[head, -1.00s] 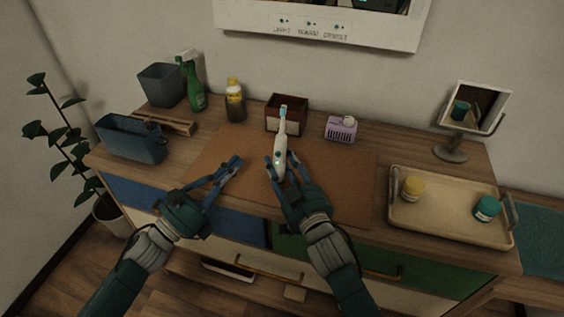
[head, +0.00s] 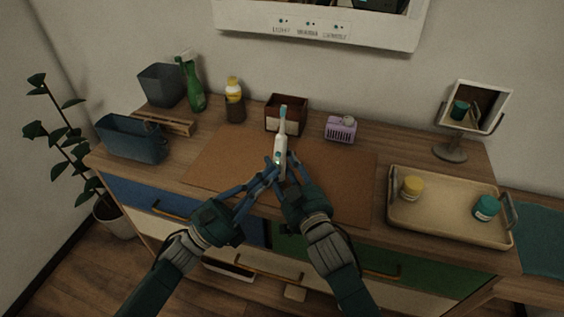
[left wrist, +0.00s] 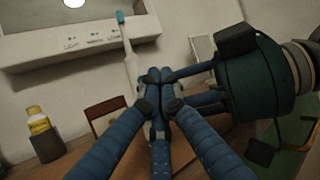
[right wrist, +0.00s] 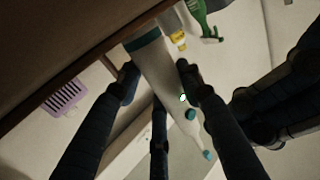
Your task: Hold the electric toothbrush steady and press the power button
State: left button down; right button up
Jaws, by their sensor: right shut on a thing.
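The white and teal electric toothbrush (head: 281,147) stands roughly upright, brush head up, above the brown mat (head: 225,158). My right gripper (head: 284,172) is shut on its lower body. The right wrist view shows the handle (right wrist: 157,72) between the fingers, with a small green light (right wrist: 183,97) and a teal button (right wrist: 190,114). My left gripper (head: 270,168) is shut and empty, its fingertips close in front of the handle at its left side. In the left wrist view, the closed tips (left wrist: 159,75) overlap the toothbrush (left wrist: 131,62). I cannot tell whether they touch it.
A brown box (head: 286,113) and a purple holder (head: 341,129) stand behind the mat. A tray (head: 440,225) with two jars lies at the right. A blue basket (head: 131,139), green spray bottle (head: 194,88) and soap bottle (head: 234,100) stand left. The mat is otherwise clear.

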aim_at(279, 157)
pick_arm(q)
jog(key=shift+w+d, duration=0.2)
jog(key=shift+w, duration=0.3)
jog(key=shift+w+d, duration=0.15)
jog(key=shift+w, duration=0.35)
jog(key=shift+w, duration=0.1)
dwell(0.6)
jog(key=shift+w+d+f, duration=0.1)
jog(key=shift+w+d, duration=0.05)
jog(key=shift+w, duration=0.2)
jog(key=shift+w+d, duration=0.1)
jog(key=shift+w, duration=0.55)
dwell(0.9)
jog(key=shift+s+a, duration=0.45)
jog(key=shift+s, duration=0.4)
